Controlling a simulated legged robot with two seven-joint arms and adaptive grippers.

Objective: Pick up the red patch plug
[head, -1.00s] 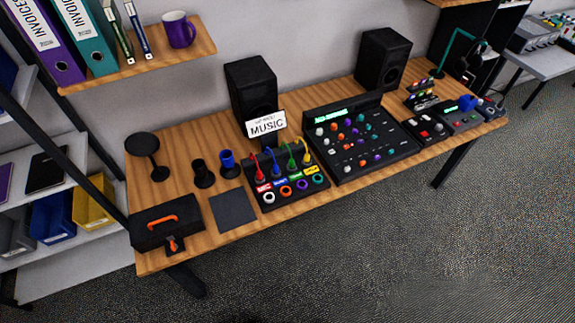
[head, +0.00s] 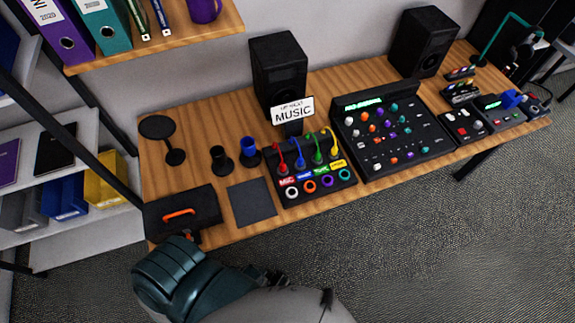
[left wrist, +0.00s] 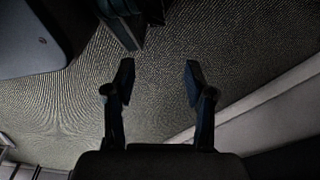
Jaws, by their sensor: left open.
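The red patch plug (head: 281,157) stands at the left end of a row of coloured plugs, with its red cable curving up. It sits in a black patch box (head: 310,196) on the wooden desk, above a red label. Blue, green and yellow plugs stand to its right. My left gripper (left wrist: 159,79) is open and empty in the left wrist view, with patterned floor beyond its fingers. The plug does not show in that view. Part of my arm shows at the bottom of the head view, but no gripper fingers are clear there.
The desk (head: 228,120) also holds a black case with an orange handle (head: 180,213), a dark square mat (head: 251,202), two small cups, a mixer (head: 395,140), speakers and a "MUSIC" sign (head: 293,111). A shelf (head: 165,48) with binders overhangs the left.

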